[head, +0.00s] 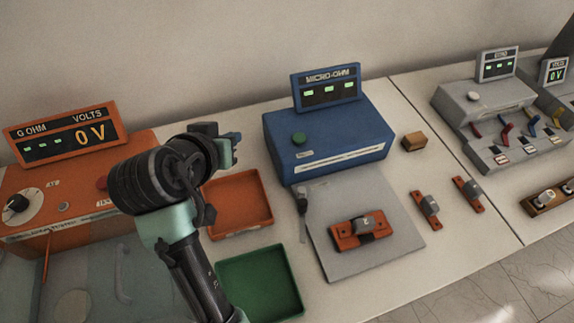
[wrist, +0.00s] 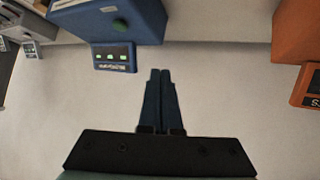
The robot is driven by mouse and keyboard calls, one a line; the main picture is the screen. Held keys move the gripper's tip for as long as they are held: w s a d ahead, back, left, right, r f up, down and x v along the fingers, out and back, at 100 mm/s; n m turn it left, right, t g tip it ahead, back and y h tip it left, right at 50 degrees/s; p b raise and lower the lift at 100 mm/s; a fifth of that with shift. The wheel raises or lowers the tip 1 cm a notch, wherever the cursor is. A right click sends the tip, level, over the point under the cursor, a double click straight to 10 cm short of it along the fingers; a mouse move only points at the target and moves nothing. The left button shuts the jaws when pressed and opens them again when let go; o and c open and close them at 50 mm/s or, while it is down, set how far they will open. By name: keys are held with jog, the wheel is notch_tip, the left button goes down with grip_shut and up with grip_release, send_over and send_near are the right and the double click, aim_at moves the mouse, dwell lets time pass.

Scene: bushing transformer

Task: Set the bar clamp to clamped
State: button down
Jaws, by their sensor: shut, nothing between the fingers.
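A grey plate (head: 398,232) lies in front of the blue micro-ohm meter. A slim dark grey lever-like part (head: 302,205) stands at the plate's left edge; it looks like the bar clamp, but its exact state is too small to tell. An orange block with a grey top (head: 362,233) sits on the plate. My gripper (head: 233,142) is raised left of the blue meter, well apart from the plate and lever. In the wrist view its two dark blue fingers (wrist: 160,75) are together and empty. The plate and lever are not in the wrist view.
The blue meter (head: 335,143) stands behind the plate; it also shows in the wrist view (wrist: 125,22). An orange tray (head: 262,226) and a green tray (head: 292,306) lie left of the plate. An orange volts instrument (head: 85,190) is at far left. Small orange-and-grey parts (head: 427,207) lie right.

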aim_at(303, 209)
jog(key=s+d+f+g+h+p, duration=0.1)
jog(key=s+f+g+h, duration=0.2)
jog(key=s+f, duration=0.7)
jog(key=g, duration=0.2)
jog(key=shift+f+m+g+h, duration=0.3)
jog(key=shift+f+g+h, duration=0.05)
jog(key=shift+g+h, duration=0.05)
jog(key=shift+d, duration=0.1)
jog(key=p+x, duration=0.1)
jog(key=x, duration=0.8)
jog(key=shift+w+f+p, duration=0.1)
jog(key=shift+w+p, duration=0.05)
jog(key=shift+p, duration=0.15)
jog(key=d+p, duration=0.1)
jog(key=d, duration=0.2)
jog(key=shift+d+f+p, duration=0.15)
jog(key=shift+d+p, duration=0.05)
jog(key=shift+p, duration=0.15)
jog(key=shift+w+d+f, duration=0.1)
jog(key=shift+d, duration=0.4)
